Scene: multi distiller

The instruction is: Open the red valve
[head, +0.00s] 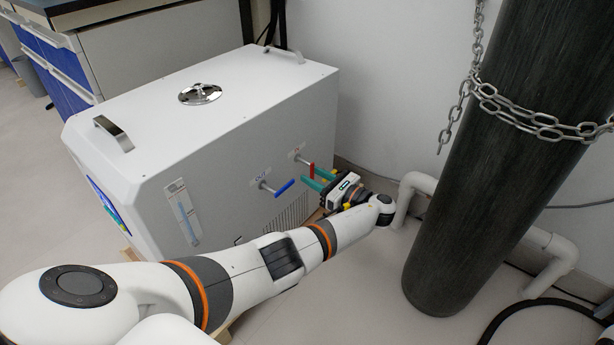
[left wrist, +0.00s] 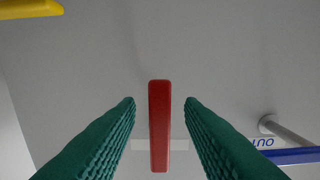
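The red valve handle (head: 311,169) is on the front panel of the white machine, to the right of the blue handle. My left gripper (head: 314,178) is at the panel with its teal fingers close to the red handle. In the left wrist view, the red handle (left wrist: 159,125) stands lengthwise between the two fingers of the left gripper (left wrist: 159,102). The fingers are open, one on each side, with a visible gap on both sides of the handle. My right gripper is not in view.
The blue handle (head: 284,187) sits left of the red one, by an "OUT" label. It also shows in the left wrist view (left wrist: 295,156). A dark cylinder (head: 500,150) with a chain (head: 525,115) stands to the right. White pipes (head: 550,250) run along the wall behind it.

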